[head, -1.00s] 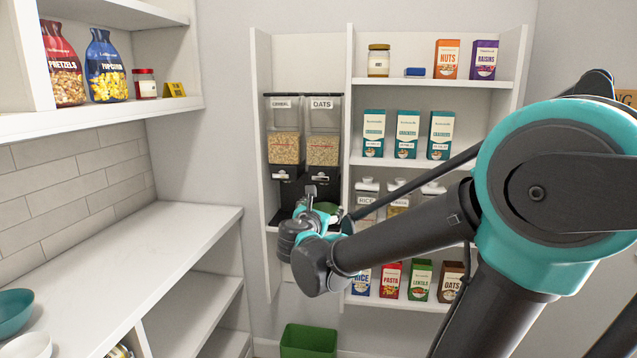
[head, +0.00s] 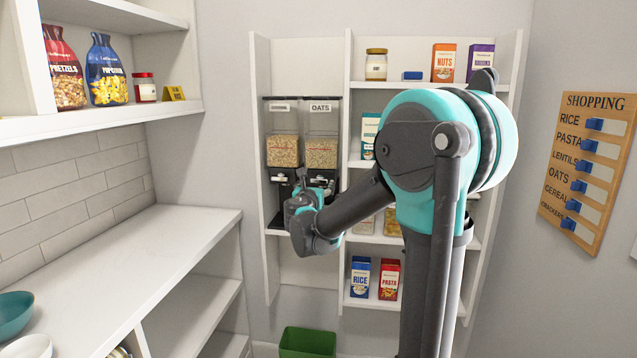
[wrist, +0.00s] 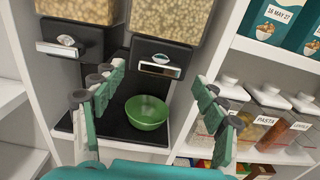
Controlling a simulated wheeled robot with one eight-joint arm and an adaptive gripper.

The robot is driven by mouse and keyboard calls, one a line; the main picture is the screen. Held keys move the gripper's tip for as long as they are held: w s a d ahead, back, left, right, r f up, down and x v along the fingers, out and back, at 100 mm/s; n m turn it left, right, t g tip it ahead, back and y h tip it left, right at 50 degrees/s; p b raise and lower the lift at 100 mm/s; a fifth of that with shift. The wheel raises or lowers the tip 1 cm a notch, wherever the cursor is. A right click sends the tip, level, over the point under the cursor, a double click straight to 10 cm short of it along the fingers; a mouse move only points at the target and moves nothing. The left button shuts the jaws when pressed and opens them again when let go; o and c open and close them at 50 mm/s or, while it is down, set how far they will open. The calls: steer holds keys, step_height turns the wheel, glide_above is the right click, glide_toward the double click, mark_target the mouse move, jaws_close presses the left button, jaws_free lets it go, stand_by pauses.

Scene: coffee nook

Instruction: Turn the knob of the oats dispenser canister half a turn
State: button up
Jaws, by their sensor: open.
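The oats dispenser canister (head: 321,140) is the right one of two dispensers on the shelf in the head view, part full of oats. In the wrist view its lower part (wrist: 186,18) is at the top, and its knob (wrist: 160,59) shows on the black front as a silvery oval with a pale bar. My gripper (wrist: 157,98) is open and empty below and in front of this knob, its fingers spread to either side and apart from it. In the head view my gripper (head: 303,190) is in front of the dispensers, and my wrist partly hides their base.
The other dispenser (head: 282,140) stands close on the left, with its own knob (wrist: 67,40). A green bowl (wrist: 147,112) sits on the black base below the oats outlet. Lidded jars (wrist: 265,108) stand to the right beyond an upright panel.

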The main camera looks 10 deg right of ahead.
mark_target(319, 180)
steer(key=shift+x, duration=2.1)
steer(key=c, duration=1.1)
steer(key=shift+c, duration=0.2)
steer(key=shift+m, duration=0.3)
